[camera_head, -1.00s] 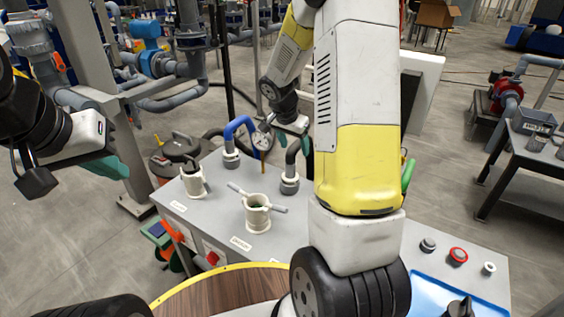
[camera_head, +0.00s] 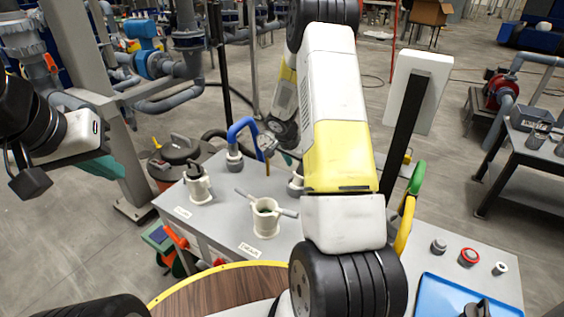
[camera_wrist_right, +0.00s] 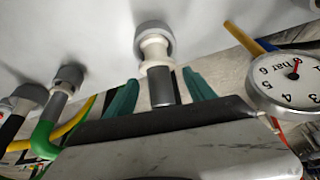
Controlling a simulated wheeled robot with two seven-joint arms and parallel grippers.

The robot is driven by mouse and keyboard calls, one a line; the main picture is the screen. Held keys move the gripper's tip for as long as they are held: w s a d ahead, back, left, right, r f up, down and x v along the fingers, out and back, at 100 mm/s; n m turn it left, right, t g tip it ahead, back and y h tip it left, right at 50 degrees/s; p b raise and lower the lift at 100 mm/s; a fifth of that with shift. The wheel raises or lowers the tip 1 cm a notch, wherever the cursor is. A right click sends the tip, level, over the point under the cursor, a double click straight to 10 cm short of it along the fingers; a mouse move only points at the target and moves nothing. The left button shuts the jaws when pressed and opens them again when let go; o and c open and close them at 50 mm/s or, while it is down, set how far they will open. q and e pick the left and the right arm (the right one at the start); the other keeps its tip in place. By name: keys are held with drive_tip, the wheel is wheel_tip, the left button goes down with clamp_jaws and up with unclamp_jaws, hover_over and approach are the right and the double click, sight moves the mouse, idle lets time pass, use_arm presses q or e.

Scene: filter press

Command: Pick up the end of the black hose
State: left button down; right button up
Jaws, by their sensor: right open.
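The black hose's end shows in the right wrist view as a dark grey stub (camera_wrist_right: 162,90) joined to a white fitting with a grey collar (camera_wrist_right: 154,45). My right gripper (camera_wrist_right: 160,80) is open, with its green fingers on either side of the stub and gaps showing between. In the head view, my right arm covers most of this hose; part of its white base (camera_head: 295,186) shows on the grey bench (camera_head: 225,222). My left gripper (camera_head: 100,166) is at the far left, away from the bench; its opening is not clear.
A blue hose (camera_head: 238,128) and a pressure gauge (camera_head: 267,143), also in the wrist view (camera_wrist_right: 287,80), stand close by. Green (camera_head: 417,177) and yellow (camera_head: 404,225) hoses are to the right. A white mortar-like cup (camera_head: 265,218) stands in front.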

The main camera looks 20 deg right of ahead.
drive_tip(key=shift+s+d, duration=0.15)
drive_tip(key=shift+a, duration=0.2)
clamp_jaws()
drive_tip(key=shift+d, duration=0.2)
idle(0.9)
